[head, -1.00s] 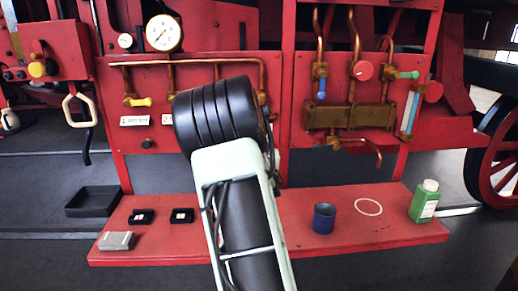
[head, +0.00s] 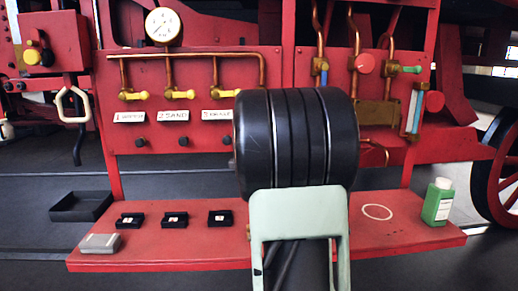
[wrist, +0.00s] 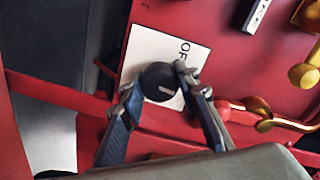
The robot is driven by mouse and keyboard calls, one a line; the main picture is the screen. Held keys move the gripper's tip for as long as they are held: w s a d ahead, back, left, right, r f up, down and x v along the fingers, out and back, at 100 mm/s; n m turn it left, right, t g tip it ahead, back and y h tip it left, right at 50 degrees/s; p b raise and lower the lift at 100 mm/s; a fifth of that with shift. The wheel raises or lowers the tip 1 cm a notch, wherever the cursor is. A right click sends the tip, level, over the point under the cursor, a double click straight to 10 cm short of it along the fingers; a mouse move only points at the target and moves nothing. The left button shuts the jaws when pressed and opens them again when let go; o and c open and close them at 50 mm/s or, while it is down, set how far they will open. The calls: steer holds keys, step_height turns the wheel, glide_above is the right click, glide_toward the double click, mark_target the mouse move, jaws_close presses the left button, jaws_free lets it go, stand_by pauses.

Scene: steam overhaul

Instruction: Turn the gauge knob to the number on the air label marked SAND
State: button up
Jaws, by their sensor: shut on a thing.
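A round black knob (wrist: 158,84) with a pale pointer line sits on a white plate (wrist: 146,48) in the wrist view. Part of the plate's lettering shows, "OF". My gripper (wrist: 157,80) has one finger on each side of the knob and is shut on it. In the head view my arm hides the gripper and this knob. The label marked 2 SAND (head: 173,114) is the middle of three white labels on the red panel, under a yellow-handled valve (head: 180,94). The round white gauge (head: 163,26) is above the panel.
A red shelf (head: 180,250) below the panel bears several small items, including a grey block (head: 100,243) and a green bottle (head: 438,202). Copper pipes and valves (head: 361,64) are at the right. In the wrist view, brass fittings (wrist: 303,76) are close on the right.

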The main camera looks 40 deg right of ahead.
steer(key=shift+m+b, duration=0.7)
steer(key=shift+m, duration=0.4)
steer(key=o, duration=1.2)
steer(key=shift+c, duration=0.2)
steer(key=shift+s, duration=0.1)
steer(key=v, duration=1.2)
